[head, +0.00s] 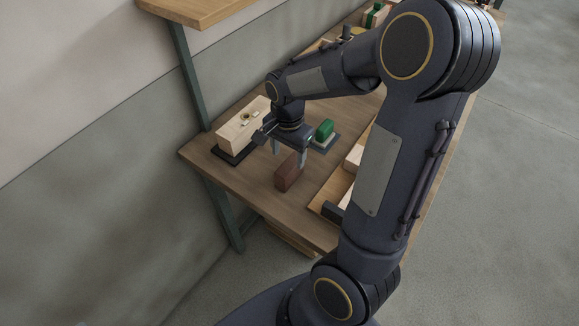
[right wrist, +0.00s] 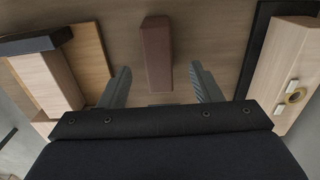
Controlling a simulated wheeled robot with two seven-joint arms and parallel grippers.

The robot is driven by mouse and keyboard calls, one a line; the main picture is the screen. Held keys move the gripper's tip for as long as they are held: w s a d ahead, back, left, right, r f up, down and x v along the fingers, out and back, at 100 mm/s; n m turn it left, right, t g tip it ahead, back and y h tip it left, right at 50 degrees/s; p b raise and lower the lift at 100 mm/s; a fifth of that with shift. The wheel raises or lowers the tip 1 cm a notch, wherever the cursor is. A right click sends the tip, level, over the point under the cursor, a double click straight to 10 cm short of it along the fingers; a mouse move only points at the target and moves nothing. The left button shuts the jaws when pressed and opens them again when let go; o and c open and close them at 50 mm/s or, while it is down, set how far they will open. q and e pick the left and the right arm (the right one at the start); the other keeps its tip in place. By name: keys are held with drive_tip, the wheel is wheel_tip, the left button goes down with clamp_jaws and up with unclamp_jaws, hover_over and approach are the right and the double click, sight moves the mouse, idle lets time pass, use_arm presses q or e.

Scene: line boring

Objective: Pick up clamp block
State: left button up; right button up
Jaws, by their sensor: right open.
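A reddish-brown block (head: 288,173), which seems to be the clamp block, stands on the wooden workbench. In the right wrist view the block (right wrist: 157,52) lies lengthwise between the two fingers, with a gap on each side. My right gripper (head: 289,154) is open and points down, just above or at the block; the exact height is hard to tell. Its fingers (right wrist: 160,75) are apart and hold nothing. My left gripper is not in view.
A pale wooden block (head: 241,124) with a brass bore sits on a dark base at the left. A green part (head: 324,130) stands on a small plate behind the gripper. A wooden board with pale pieces (head: 331,195) lies to the right. Bare bench (head: 232,174) shows at front left.

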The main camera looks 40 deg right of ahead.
sight(290, 164)
drive_tip(key=f, duration=0.5)
drive_tip(key=f+p, duration=0.1)
drive_tip(key=f, duration=0.1)
drive_tip(key=shift+d+f, duration=0.25)
drive_tip(key=shift+f, duration=0.05)
drive_tip(key=c, duration=1.1)
drive_tip(key=shift+r, duration=0.1)
